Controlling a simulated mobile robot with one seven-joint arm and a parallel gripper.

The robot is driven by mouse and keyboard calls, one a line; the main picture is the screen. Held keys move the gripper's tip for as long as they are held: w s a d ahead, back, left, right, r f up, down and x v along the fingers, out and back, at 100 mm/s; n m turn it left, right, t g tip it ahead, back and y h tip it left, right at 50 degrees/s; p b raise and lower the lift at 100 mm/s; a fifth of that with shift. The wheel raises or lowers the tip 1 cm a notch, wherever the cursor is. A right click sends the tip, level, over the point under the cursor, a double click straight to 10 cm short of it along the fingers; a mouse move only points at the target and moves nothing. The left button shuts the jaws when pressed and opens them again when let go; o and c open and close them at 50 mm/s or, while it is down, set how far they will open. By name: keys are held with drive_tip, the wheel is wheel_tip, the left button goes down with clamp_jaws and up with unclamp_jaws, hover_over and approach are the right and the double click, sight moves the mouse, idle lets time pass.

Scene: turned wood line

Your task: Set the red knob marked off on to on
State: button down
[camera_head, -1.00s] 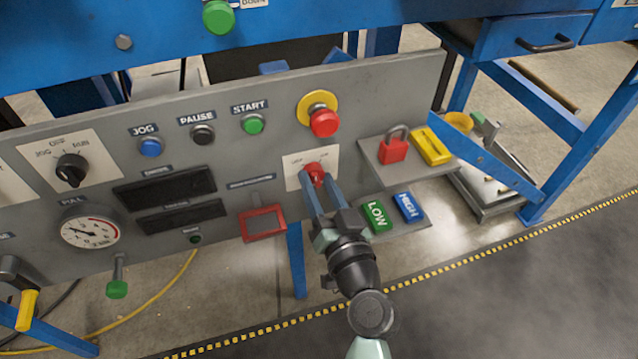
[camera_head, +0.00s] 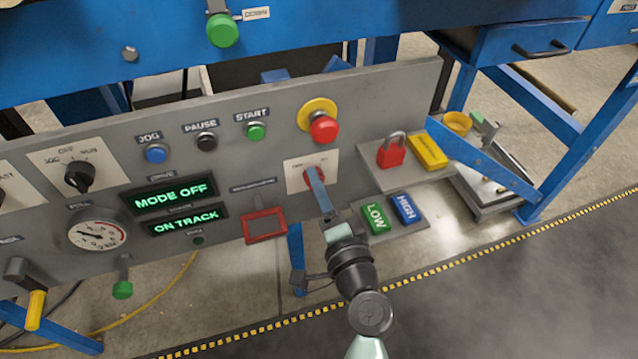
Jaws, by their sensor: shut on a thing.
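The red knob (camera_head: 309,176) sits on a white label plate (camera_head: 331,163) on the grey control panel, below the red emergency button. My gripper (camera_head: 315,177) is shut on the red knob, its blue fingers reaching up to it from below right. The fingers are seen nearly edge-on, one in front of the other, and hide part of the knob. The lettering on the plate is too small and too covered to read. Two displays on the panel are lit green: the upper display (camera_head: 174,195) reads MODE OFF and the lower display (camera_head: 185,222) reads ON TRACK.
A red emergency button (camera_head: 324,129) stands out just above the knob. A small shelf with a red padlock (camera_head: 391,151) and a yellow block (camera_head: 427,150) is to the right. LOW (camera_head: 376,217) and HIGH (camera_head: 406,208) blocks lie below it. A red frame (camera_head: 264,226) is at left.

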drive_tip(key=shift+m, duration=1)
drive_tip(key=shift+c, duration=2.1)
unclamp_jaws()
drive_tip(key=p+v, duration=0.1)
drive_tip(key=v, duration=1.2)
